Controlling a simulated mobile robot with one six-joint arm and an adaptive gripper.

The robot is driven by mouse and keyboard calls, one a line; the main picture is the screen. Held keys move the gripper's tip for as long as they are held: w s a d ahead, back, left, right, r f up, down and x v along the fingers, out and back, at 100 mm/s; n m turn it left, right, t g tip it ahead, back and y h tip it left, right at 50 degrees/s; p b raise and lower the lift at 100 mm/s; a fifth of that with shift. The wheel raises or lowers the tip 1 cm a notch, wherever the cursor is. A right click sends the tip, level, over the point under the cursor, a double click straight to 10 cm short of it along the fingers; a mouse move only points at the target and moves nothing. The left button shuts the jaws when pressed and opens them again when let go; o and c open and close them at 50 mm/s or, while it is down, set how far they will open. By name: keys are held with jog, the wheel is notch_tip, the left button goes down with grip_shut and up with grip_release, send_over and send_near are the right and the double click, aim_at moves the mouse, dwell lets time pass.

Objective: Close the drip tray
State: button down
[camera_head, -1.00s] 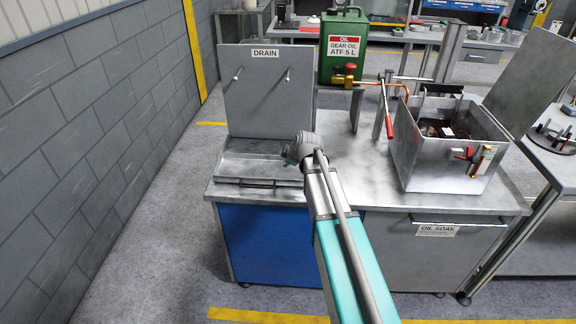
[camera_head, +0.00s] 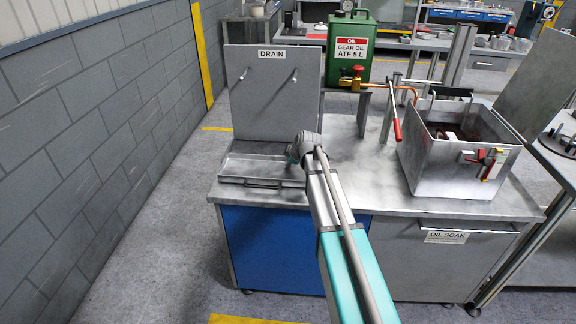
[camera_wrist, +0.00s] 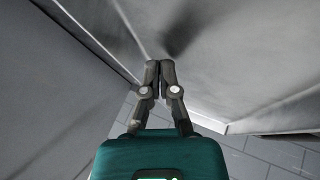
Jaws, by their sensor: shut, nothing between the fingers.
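The drip tray (camera_head: 232,168) is a shallow grey metal tray on the left of the bench, below the DRAIN panel. Its dark bar handle (camera_head: 265,184) runs along the front edge. My gripper (camera_head: 292,154) is at the tray's right side in the head view, mostly hidden behind my wrist. In the wrist view my gripper (camera_wrist: 160,67) has its two dark fingers shut together with nothing between them. Grey metal surfaces lie around the fingertips there. I cannot tell whether the fingers touch the tray.
The upright DRAIN panel (camera_head: 258,98) with two pegs stands behind the tray. A green oil can (camera_head: 350,42), a red-handled lever (camera_head: 397,128) and a metal OIL SOAK box (camera_head: 455,168) stand to the right. A block wall (camera_head: 90,130) is at left. The bench middle (camera_head: 358,170) is clear.

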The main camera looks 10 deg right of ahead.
aim_at(292, 139)
jog(key=shift+a, duration=0.15)
jog(key=w+d, duration=0.1)
jog(key=w, duration=0.4)
jog(key=w+d, duration=0.2)
jog(key=w, duration=0.2)
jog(key=w+d, duration=0.2)
jog(key=w, duration=0.3)
jog(key=shift+w, duration=0.35)
jog(key=shift+w+r, duration=0.2)
